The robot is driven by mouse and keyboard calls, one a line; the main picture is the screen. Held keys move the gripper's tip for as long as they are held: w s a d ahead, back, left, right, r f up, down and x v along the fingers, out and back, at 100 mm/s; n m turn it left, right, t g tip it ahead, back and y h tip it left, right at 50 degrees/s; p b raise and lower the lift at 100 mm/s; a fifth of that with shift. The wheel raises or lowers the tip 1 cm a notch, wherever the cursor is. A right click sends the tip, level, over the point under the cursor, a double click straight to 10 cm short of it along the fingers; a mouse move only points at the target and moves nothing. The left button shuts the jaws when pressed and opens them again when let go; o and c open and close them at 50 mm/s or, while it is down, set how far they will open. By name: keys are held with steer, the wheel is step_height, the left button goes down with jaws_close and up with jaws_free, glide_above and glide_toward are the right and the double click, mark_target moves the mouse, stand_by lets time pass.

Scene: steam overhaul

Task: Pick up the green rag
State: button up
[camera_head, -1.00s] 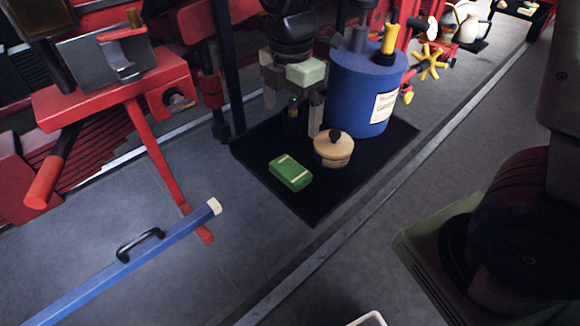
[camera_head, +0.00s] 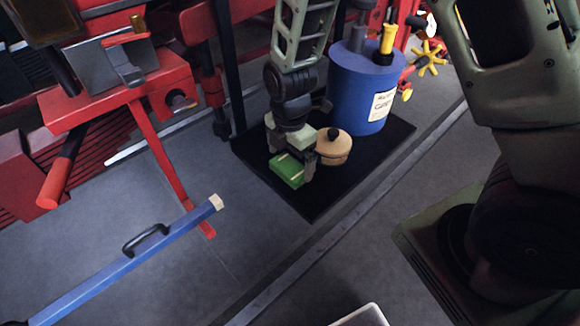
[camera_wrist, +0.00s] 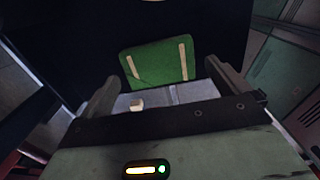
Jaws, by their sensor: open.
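The green rag (camera_head: 287,171) is a folded block with two pale stripes, lying on the black mat (camera_head: 312,205). In the wrist view the rag (camera_wrist: 158,63) lies flat ahead of my gripper (camera_wrist: 165,85). The two fingers there stand apart, roughly to the left and right of the rag's near edge, with nothing between them. In the head view my gripper (camera_head: 291,165) is right at the rag, and its fingers cover part of it. I cannot tell whether the fingers touch it.
A tan lidded pot (camera_head: 333,147) stands close to the right of the gripper. A blue drum (camera_head: 360,95) with a yellow-handled tool stands behind it on the mat. A blue bar (camera_head: 130,262) with a black handle is at the lower left. A red stand (camera_head: 165,165) is left.

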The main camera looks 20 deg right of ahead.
mark_target(290, 166)
steer(key=shift+f, duration=1.55)
steer(key=c, duration=0.8)
steer(key=shift+w, duration=0.1)
step_height(290, 166, up, 10)
steer(key=shift+b, duration=0.55)
steer(key=shift+o, duration=1.2)
steer(key=shift+c, duration=0.7)
